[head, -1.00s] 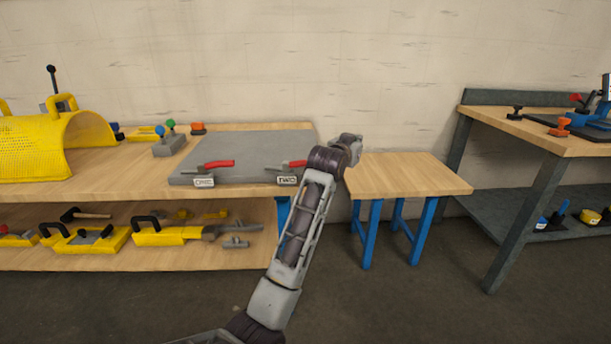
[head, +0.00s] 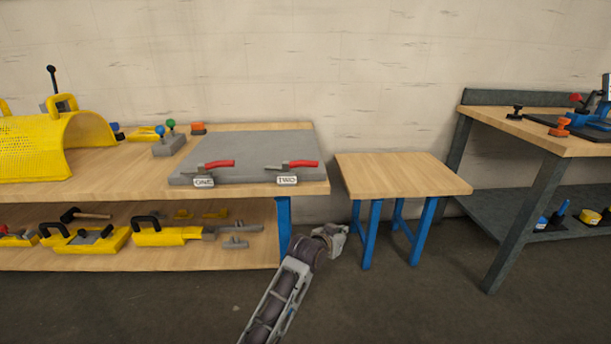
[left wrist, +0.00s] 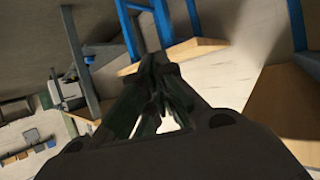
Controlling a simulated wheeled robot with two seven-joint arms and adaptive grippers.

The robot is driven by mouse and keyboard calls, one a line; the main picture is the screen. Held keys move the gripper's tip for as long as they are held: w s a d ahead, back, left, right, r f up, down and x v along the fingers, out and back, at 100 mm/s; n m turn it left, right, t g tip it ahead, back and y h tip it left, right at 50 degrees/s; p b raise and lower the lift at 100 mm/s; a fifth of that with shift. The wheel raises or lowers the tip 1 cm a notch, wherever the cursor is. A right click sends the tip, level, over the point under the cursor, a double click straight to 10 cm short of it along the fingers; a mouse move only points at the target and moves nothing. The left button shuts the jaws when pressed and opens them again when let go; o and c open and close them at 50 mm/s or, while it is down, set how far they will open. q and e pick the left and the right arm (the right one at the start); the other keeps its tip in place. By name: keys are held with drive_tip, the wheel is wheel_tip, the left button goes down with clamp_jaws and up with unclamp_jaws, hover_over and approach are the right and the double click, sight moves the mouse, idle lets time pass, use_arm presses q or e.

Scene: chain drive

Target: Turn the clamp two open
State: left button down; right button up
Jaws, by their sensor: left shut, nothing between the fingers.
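Clamp two (head: 300,164), with a red handle, sits near the front right of the grey plate (head: 250,145), above its label "TWO" (head: 287,180). Its handle lies low, pointing right. Clamp one (head: 217,165) is to its left, with its red handle lying the same way over the label "ONE". My left gripper (head: 338,238) is below and right of clamp two in the head view, in front of the gap between the bench and small table, touching neither clamp. In the left wrist view the fingers (left wrist: 157,70) are together and empty. My right gripper is not in view.
The wooden bench (head: 110,180) carries a yellow mesh guard (head: 60,145) and a grey block with coloured knobs (head: 168,145). A small blue-legged table (head: 400,175) stands bare to the right. A grey-legged workbench (head: 530,130) is at far right.

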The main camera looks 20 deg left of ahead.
use_arm(q)
drive_tip(key=s+f+g+p, duration=0.1)
drive_tip(key=s+f+g, duration=0.1)
drive_tip(key=s+f, duration=0.9)
drive_tip(key=s+f+g, duration=0.2)
drive_tip(key=s+f, duration=0.6)
drive_tip(key=s, duration=0.5)
drive_tip(key=w+a+r+m+t+p, duration=0.35)
drive_tip(key=a+r+p, duration=0.2)
drive_tip(key=r, duration=0.25)
drive_tip(key=w+a+r+m+t+p, duration=0.3)
drive_tip(key=w+a+r+m+p, duration=0.15)
drive_tip(key=a+r, duration=0.3)
drive_tip(key=w+a+r+m+h+p, duration=0.1)
drive_tip(key=r+m+h+p, duration=0.3)
drive_tip(key=r+m, duration=0.4)
drive_tip(key=w+a+r+m+t+h+p, duration=0.1)
drive_tip(key=r+m+h+p, duration=0.3)
drive_tip(key=r+m, duration=0.4)
drive_tip(key=shift+w+a+r, duration=0.2)
drive_tip(key=shift+a+r, duration=0.35)
drive_tip(key=shift+r, duration=2.15)
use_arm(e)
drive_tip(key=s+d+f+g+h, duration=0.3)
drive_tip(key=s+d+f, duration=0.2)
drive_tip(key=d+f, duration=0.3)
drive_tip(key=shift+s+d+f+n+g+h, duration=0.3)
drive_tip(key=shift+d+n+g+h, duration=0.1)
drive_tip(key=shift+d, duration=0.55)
